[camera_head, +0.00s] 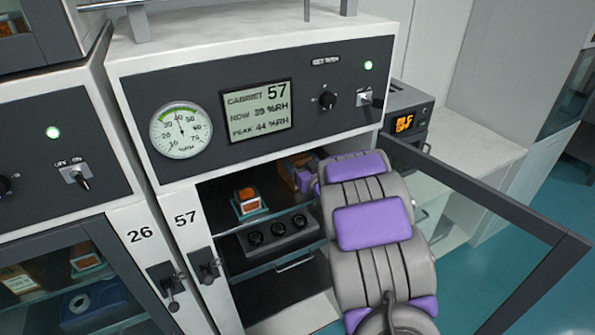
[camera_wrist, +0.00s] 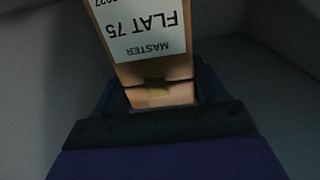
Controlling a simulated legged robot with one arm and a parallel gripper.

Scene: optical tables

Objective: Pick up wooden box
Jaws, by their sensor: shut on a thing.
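The wooden box (camera_wrist: 160,93) shows in the wrist view as a light wooden case with a brass-like clasp. A white label on it reads "MASTER FLAT 75", upside down in the picture. My gripper (camera_wrist: 165,105) is shut on the box, with dark jaws at its left and right sides. In the head view my arm reaches into open cabinet 57, and the wooden box (camera_head: 300,165) shows only in part beside my purple-and-grey arm on the upper shelf. My arm hides most of my gripper there.
An orange-topped item (camera_head: 249,201) stands on the shelf left of my arm. The open glass door (camera_head: 500,190) frames the right side. Closed cabinet 26 (camera_head: 125,222) stands left.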

